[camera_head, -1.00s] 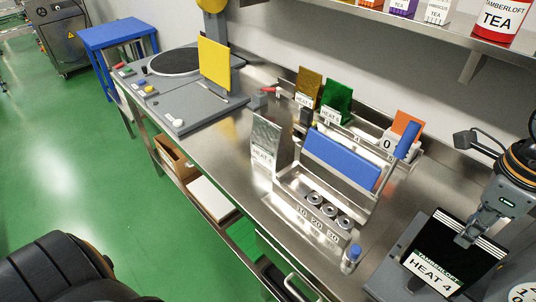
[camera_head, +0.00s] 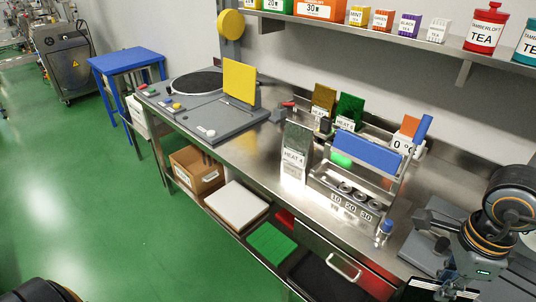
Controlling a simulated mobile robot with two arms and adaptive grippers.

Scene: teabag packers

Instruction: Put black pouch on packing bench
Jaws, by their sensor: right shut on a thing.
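The black pouch (camera_head: 418,291) shows only in part at the bottom right edge, with a white line along its top. My right gripper (camera_head: 462,291) is shut on the pouch's upper edge; its fingertips are partly cut off by the frame. The pouch is at the front side of the steel bench (camera_head: 240,150), in front of a grey device (camera_head: 424,248). I cannot tell whether it touches anything below. My left gripper is not in view. Which surface is the packing bench is not labelled.
A grey machine with a yellow plate (camera_head: 239,82) is further left. A blue table (camera_head: 128,60) stands beyond; green floor is clear.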

